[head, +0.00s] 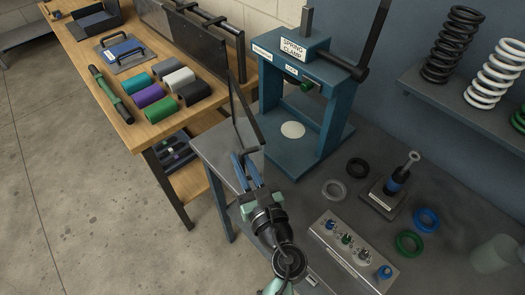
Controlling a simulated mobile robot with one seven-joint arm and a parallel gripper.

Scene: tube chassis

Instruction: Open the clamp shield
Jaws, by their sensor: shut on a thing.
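The spring clamp is a blue press frame (327,108) with a labelled top, standing on the dark bench in the head view. The clamp shield (244,118) is a thin, see-through panel with dark edges at the left side of the clamp. It stands upright and angled out from the frame. My gripper (241,158), with blue fingers, is at the lower part of the shield. It is shut on the shield, though the exact contact is hard to make out. A pale round disc (292,130) lies on the clamp's base.
A control box with knobs (352,250) sits near the bench front. Several rings, a small shock-absorber stand (395,185) and a clear cup (495,253) are to the right. A wooden table (130,120) with coloured tubes is at left. Springs stand on a shelf (455,95).

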